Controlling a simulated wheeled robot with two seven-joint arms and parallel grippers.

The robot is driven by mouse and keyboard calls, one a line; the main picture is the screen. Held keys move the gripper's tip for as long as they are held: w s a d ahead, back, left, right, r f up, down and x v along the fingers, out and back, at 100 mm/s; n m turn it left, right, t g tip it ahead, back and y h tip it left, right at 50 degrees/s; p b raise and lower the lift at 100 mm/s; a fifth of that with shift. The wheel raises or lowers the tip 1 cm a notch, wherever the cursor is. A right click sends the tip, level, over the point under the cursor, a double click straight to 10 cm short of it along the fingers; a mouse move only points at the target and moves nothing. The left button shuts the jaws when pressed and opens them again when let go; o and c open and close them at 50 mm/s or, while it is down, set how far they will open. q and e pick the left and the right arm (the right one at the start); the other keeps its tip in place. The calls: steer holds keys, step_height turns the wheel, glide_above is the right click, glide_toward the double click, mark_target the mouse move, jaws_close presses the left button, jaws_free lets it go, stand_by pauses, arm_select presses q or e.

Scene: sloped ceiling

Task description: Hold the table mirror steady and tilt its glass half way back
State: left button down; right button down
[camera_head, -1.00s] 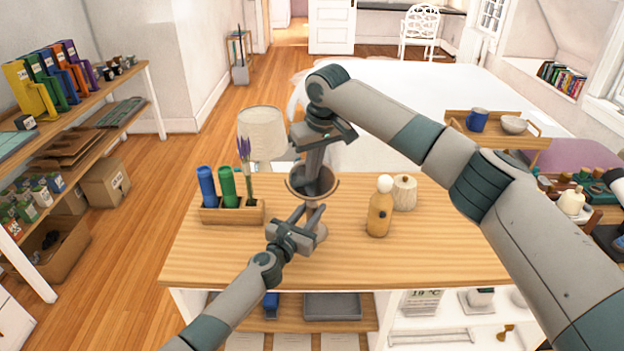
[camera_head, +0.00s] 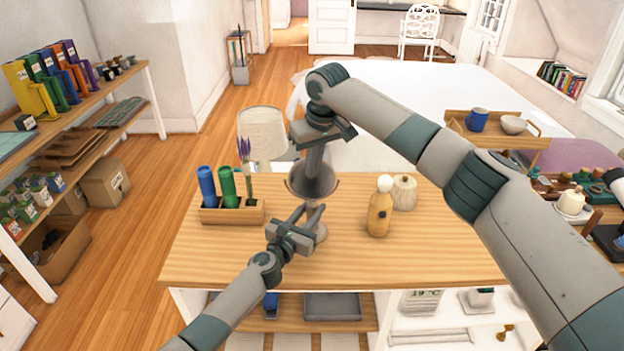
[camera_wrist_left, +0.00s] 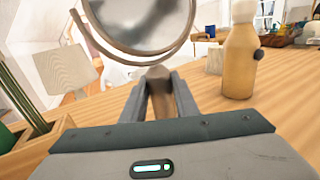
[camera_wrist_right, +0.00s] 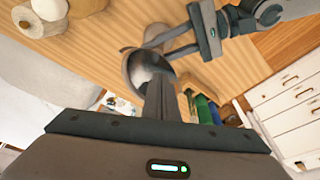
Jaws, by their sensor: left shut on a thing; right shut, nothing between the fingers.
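The table mirror has a round grey glass (camera_head: 313,186) in a brown frame. It stands on the wooden table top, and the glass is also large in the left wrist view (camera_wrist_left: 140,22). My left gripper (camera_head: 308,212) is shut on the mirror's stem (camera_wrist_left: 159,92), below the glass. My right gripper (camera_head: 313,168) comes down from above, shut and empty, with its fingertips at the glass. In the right wrist view its closed fingers (camera_wrist_right: 163,88) overlap the glass (camera_wrist_right: 150,68); whether they touch it is unclear. The glass leans.
A wooden holder (camera_head: 232,214) with blue and green cylinders and a lamp (camera_head: 262,135) stand left of the mirror. A tan bottle (camera_head: 379,212) and a lidded jar (camera_head: 404,192) stand to its right. The table's front strip is clear.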

steer(key=shift+w+f, duration=0.25)
steer(key=shift+w, duration=0.3)
stand_by(0.8)
steer(key=shift+s+r, duration=0.15)
steer(key=shift+s+r, duration=0.9)
steer(key=shift+s, duration=0.05)
steer(key=shift+r, duration=0.1)
steer(key=w+a+v, duration=0.1)
steer(key=v, duration=0.7)
steer(key=shift+w+r, duration=0.35)
steer(key=shift+r, duration=0.2)
stand_by(0.6)
arm_select(q)
steer(key=c, duration=1.3)
jaws_free()
steer(key=shift+s, duration=0.1)
